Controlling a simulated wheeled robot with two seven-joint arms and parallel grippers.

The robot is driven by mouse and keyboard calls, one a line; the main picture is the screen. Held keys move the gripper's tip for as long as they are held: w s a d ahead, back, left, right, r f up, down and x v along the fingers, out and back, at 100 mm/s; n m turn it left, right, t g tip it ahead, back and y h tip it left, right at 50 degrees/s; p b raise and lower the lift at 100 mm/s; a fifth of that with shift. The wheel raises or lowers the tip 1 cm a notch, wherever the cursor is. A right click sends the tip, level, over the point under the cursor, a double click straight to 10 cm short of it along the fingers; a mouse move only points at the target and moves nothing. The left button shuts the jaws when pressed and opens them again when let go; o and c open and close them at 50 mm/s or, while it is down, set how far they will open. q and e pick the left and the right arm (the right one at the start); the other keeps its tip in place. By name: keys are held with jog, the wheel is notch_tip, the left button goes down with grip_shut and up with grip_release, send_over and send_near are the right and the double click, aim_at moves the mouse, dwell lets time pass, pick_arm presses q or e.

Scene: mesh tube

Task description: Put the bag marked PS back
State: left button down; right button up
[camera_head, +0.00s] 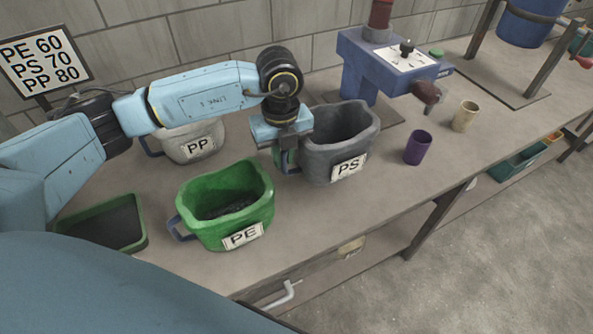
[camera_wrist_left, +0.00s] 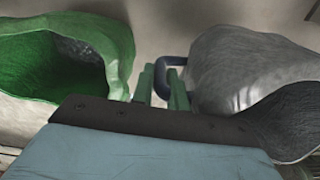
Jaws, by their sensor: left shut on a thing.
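The grey bag marked PS (camera_head: 322,155) stands upright at the middle of the bench, open at the top, its label facing front. It also shows at the right in the left wrist view (camera_wrist_left: 235,62). My left gripper (camera_head: 284,158) points down at the bag's left side. In the left wrist view its green fingers (camera_wrist_left: 162,88) are closed around the bag's dark blue handle (camera_wrist_left: 163,72). The bag looks level; I cannot tell whether its base touches the bench. My right gripper is not in view.
The green PE bag (camera_head: 249,213) stands close at the front left, and the pale PP bag (camera_head: 188,153) behind it. A purple cup (camera_head: 418,148) and a beige cup (camera_head: 465,116) are to the right. A blue machine (camera_head: 362,75) stands behind. A sign (camera_head: 45,60) lists PE 60, PS 70, PP 80.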

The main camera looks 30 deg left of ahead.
aim_at(284, 174)
pick_arm(q)
jog(key=shift+f, duration=2.9)
jog(key=shift+f, duration=0.2)
jog(key=c, duration=1.4)
grip_release()
jog(key=shift+r, duration=0.15)
notch_tip(284, 174, up, 12)
jog(key=shift+r, duration=0.1)
